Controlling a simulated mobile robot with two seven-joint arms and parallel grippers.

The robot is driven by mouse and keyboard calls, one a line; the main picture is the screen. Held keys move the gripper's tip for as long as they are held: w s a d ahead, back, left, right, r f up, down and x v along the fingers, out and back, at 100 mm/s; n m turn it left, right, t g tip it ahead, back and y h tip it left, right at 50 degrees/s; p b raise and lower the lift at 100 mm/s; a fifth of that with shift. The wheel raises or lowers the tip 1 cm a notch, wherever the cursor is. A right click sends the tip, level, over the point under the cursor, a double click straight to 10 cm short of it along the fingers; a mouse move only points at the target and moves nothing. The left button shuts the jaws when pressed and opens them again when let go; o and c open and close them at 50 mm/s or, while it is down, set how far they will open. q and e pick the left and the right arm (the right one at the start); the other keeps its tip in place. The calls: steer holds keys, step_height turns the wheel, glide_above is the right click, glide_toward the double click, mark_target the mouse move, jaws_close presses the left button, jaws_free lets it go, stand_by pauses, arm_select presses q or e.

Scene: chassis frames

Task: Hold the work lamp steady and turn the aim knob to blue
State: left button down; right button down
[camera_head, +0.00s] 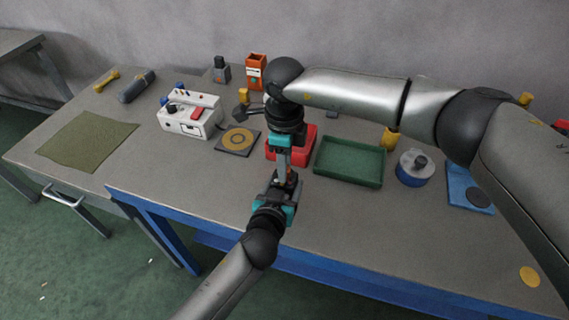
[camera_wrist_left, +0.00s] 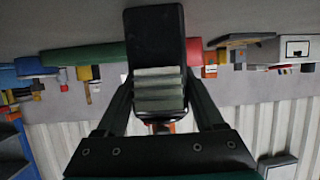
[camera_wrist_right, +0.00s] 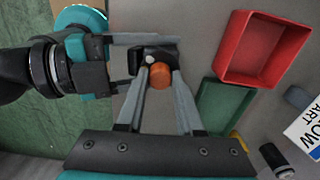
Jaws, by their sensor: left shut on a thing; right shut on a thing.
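The work lamp shows as a small dark body (camera_head: 287,177) held above the table's front part. In the left wrist view its black block (camera_wrist_left: 155,20) fills the middle, with pale ribbed bands below. My left gripper (camera_head: 282,185) is shut on this body from the front. The orange aim knob (camera_wrist_right: 160,76) shows in the right wrist view on the black body, beside a small white spot. My right gripper (camera_wrist_right: 160,82) comes from above with its fingers shut on the knob. Any blue mark of the knob is hidden.
A red tray (camera_head: 306,133) stands just behind the grippers, with a green tray (camera_head: 350,163) to its right. A white device (camera_head: 190,120) and a ringed mat (camera_head: 239,141) lie left. A blue can (camera_head: 413,172) stands right.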

stand_by(0.5)
steer(key=c, duration=0.5)
jaws_free()
steer(key=shift+c, duration=0.2)
step_height(320, 180, up, 12)
arm_select(q)
jaws_free()
stand_by(0.3)
